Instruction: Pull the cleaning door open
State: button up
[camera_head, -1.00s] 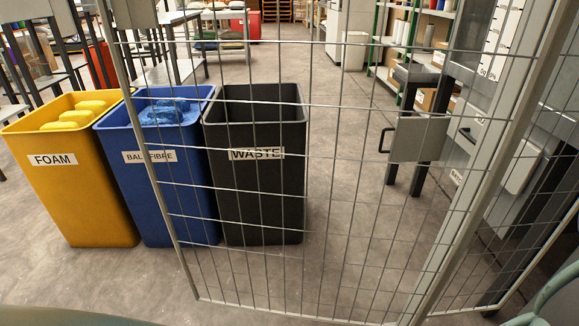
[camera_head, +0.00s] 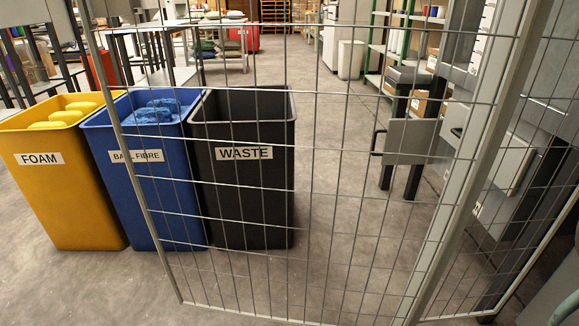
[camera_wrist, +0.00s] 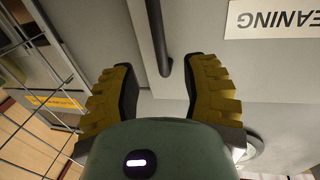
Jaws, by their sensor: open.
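In the wrist view, a grey panel with an upside-down white label ending in "EANING" (camera_wrist: 275,19) fills most of the background. A dark bar handle (camera_wrist: 158,30) runs down the panel near a vertical seam. My gripper (camera_wrist: 163,73) is open, its two yellow-and-black fingers on either side of the handle's lower end. I cannot tell whether either finger touches it. The head view does not show my gripper, and I cannot make out the labelled panel there.
A wire mesh gate (camera_head: 300,200) with a grey plate (camera_head: 410,141) and black handle (camera_head: 377,142) stands in front of me. Open floor (camera_head: 345,220) lies right of the bins.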

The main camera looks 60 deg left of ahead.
jog(key=shift+b+x, duration=1.1)
jog(key=shift+x, duration=2.5)
jog(key=shift+c, duration=0.2)
grip_shut()
